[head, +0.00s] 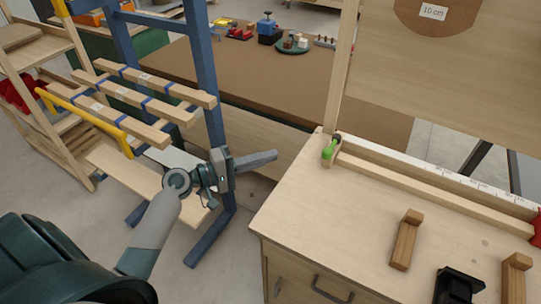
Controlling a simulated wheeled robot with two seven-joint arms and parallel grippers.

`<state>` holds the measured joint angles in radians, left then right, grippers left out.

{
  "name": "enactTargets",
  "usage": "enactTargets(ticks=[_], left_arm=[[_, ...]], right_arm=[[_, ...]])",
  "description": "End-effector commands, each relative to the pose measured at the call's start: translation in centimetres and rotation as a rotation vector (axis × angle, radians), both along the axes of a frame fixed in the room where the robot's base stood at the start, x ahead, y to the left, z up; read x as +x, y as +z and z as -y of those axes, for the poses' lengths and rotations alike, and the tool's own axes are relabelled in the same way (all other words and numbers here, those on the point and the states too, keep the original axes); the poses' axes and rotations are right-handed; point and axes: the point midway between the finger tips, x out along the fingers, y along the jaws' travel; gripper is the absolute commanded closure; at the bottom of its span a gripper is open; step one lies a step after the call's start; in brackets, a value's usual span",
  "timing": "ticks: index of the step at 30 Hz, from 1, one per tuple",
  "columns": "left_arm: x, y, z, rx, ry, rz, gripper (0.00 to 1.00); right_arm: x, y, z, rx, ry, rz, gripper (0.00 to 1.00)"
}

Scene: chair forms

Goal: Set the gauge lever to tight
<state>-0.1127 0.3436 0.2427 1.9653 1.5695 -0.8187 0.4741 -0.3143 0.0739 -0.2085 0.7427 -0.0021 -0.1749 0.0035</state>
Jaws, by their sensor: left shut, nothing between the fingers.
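A small green part with a dark top (332,147) sits at the left end of the long wooden fence on the bench. It may be the gauge lever. I cannot read its setting, and no "tight" marking is legible. My left gripper (268,157) is shut and empty, its fingers pointing right. In the picture it lies left of the green part and apart from it, beside the bench's left edge. My right gripper is not in view.
The pale bench (340,215) carries a wooden fence (430,187), a white scale strip (440,172), wooden blocks (405,243) and a black object (457,287). A blue rack (206,85) holding wooden bars (140,98) stands behind my left arm.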

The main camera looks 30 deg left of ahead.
Motion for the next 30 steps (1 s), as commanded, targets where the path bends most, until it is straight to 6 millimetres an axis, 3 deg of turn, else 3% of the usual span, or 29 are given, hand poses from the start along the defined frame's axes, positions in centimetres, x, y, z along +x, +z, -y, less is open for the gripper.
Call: enactTargets(ticks=[5, 10, 18, 24, 30], left_arm=[[1.5, 0.2, 1.1, -0.002, 0.0, 0.001, 1.0], [3.1, 0.2, 2.5, -0.004, -0.001, 0.0, 1.0], [7.0, 0.2, 5.4, -0.004, -0.001, 0.0, 1.0], [7.2, -0.1, 8.1, -0.004, 0.0, -0.002, 1.0], [7.4, -0.4, 9.2, -0.002, 0.0, -0.003, 1.0]], right_arm=[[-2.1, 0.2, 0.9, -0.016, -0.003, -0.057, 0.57], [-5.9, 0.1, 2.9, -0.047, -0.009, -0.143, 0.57], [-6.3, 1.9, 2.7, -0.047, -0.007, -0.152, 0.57], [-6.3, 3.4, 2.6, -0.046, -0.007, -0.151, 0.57], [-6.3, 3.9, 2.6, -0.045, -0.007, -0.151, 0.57]])
